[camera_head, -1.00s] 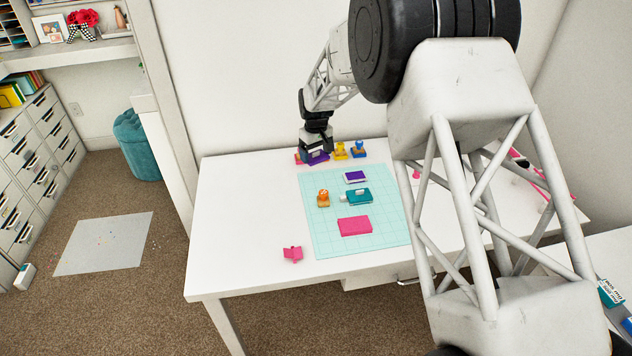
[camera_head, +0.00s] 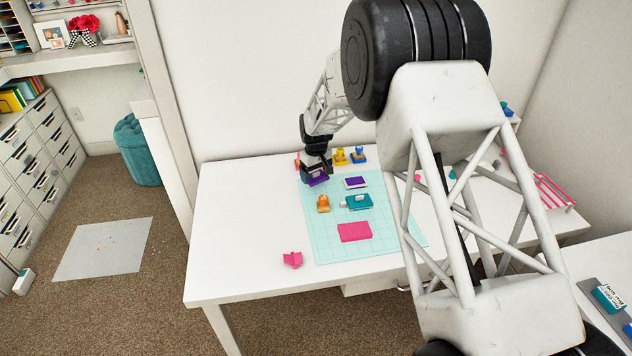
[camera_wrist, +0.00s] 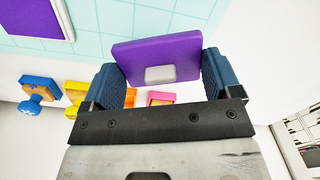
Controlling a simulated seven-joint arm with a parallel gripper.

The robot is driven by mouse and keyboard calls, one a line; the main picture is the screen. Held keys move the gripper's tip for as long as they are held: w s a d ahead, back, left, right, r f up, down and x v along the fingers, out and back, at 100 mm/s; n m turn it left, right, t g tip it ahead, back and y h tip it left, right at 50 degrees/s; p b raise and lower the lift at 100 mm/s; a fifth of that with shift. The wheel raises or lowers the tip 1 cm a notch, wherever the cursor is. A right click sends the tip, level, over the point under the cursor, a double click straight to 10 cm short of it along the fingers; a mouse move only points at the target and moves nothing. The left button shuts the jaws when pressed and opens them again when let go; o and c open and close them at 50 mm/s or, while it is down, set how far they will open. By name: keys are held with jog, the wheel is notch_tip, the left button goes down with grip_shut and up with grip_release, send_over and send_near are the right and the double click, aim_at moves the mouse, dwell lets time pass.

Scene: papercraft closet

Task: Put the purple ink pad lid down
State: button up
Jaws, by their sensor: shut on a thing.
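My gripper (camera_head: 316,172) is shut on the purple ink pad lid (camera_head: 319,181) at the mat's back left corner. In the wrist view the lid (camera_wrist: 150,51) is a flat purple block with a pale grey patch, held between the two blue fingers (camera_wrist: 160,72). The open purple ink pad (camera_head: 356,182), purple with a white rim, lies on the mat to the right of the gripper; its corner also shows in the wrist view (camera_wrist: 32,14). Whether the lid touches the mat is unclear.
The teal gridded mat (camera_head: 335,250) holds an orange stamp (camera_head: 323,204), a teal ink pad (camera_head: 358,202) and a pink ink pad (camera_head: 354,232). Yellow (camera_head: 340,156) and blue (camera_head: 358,155) stamps stand behind it. A pink piece (camera_head: 292,260) lies left of the mat.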

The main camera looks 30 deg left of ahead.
aim_at(316, 176)
jog(key=shift+f, duration=1.8)
jog(key=shift+f, duration=0.15)
jog(key=o, duration=0.7)
notch_tip(316, 176, up, 12)
jog(key=shift+r, duration=0.15)
